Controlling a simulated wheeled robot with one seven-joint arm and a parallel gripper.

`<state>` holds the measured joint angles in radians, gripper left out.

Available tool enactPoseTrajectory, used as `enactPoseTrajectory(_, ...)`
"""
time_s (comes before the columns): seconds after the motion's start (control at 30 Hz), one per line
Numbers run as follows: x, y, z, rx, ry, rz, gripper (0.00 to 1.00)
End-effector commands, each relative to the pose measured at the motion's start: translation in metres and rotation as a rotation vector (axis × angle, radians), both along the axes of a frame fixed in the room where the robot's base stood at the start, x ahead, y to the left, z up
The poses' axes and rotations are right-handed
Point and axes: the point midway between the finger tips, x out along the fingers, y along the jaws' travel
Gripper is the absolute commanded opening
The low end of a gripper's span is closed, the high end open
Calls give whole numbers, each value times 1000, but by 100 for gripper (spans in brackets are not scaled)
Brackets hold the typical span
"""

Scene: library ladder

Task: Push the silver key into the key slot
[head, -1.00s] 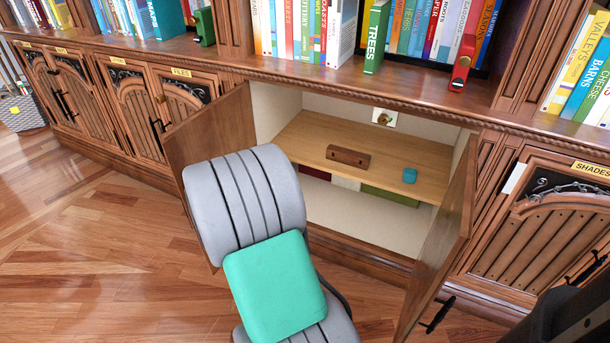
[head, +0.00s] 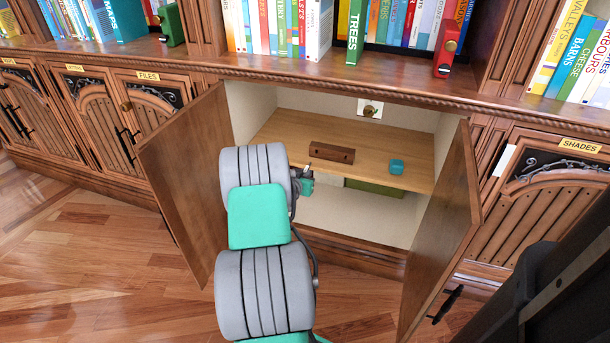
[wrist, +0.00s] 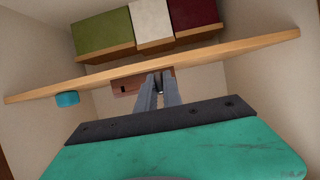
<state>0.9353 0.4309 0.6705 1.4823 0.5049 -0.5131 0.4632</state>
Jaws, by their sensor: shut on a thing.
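My gripper (head: 306,174) is at the cabinet opening, left of centre in the head view, partly hidden by my arm. In the wrist view my gripper's fingers (wrist: 159,80) come together on something small. The silver key cannot be made out clearly; what sits between the fingertips is mostly hidden. A white plate with a round brass fitting (head: 371,110), which looks like the key slot, is on the cabinet's back wall above the shelf. My gripper is apart from it, in front and lower left in the picture.
A brown wooden block (head: 331,153) and a small teal block (head: 396,167) sit on the shelf (head: 280,137). A green box (head: 374,188) is below it. The open left door (head: 185,180) and right door (head: 445,235) flank the opening. The wrist view appears upside down.

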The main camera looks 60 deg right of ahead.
Motion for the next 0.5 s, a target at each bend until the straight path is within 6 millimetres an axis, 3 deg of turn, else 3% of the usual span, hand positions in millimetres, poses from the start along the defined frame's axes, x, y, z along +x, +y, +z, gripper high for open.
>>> enactPoseTrajectory(0.07, 0, 0, -2, -3, -3, -2, 0)
enactPoseTrajectory(0.5, 5, -48, -3, -3, -3, -7, 0)
